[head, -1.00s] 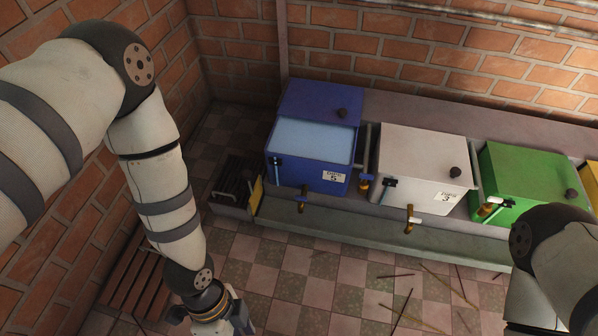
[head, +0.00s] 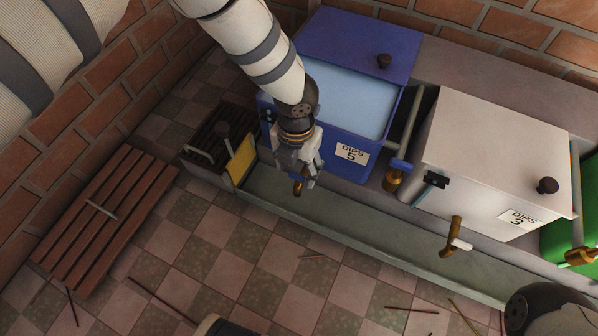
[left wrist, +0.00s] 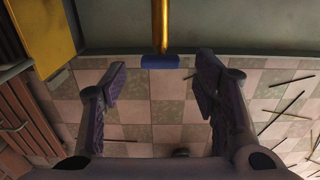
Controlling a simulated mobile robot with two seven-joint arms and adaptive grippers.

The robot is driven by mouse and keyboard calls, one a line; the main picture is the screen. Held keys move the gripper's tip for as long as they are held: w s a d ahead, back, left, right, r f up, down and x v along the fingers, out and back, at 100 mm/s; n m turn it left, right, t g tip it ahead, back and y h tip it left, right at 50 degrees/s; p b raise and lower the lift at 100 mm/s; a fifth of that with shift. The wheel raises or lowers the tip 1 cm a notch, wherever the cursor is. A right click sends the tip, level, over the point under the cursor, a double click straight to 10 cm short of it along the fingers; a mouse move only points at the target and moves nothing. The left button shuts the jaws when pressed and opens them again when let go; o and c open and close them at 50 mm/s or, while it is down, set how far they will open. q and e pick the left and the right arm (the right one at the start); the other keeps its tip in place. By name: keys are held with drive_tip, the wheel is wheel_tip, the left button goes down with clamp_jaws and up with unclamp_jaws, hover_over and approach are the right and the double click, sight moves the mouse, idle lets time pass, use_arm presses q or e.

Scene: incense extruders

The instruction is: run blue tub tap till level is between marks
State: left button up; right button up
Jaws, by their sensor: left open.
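The blue tub (head: 345,172), labelled DIPS 5, holds pale blue liquid (head: 352,102); its blue lid (head: 350,42) sits back, leaving the front open. My left gripper (head: 306,182) is open and empty, in front of the tub's lower front face. A brass tap (head: 298,188) shows partly behind its fingers. In the left wrist view, a brass stem (left wrist: 160,25) with a blue end (left wrist: 160,62) lies centred ahead between the spread fingers (left wrist: 160,85), apart from both. My right gripper is out of view.
A trough (head: 350,225) runs below. A yellow plate (head: 241,160) stands left; a slatted bench (head: 105,220) is farther left.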

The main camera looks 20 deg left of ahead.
use_arm(q)
wheel_tip(320, 180, down, 2)
drive_tip(key=c, duration=1.2)
drive_tip(key=shift+o, duration=0.2)
drive_tip(key=n, duration=0.2)
drive_tip(key=shift+r+n+p, duration=0.15)
drive_tip(key=shift+n+p, duration=0.15)
drive_tip(key=shift+p, duration=0.1)
drive_tip(key=shift+n, duration=1.1)
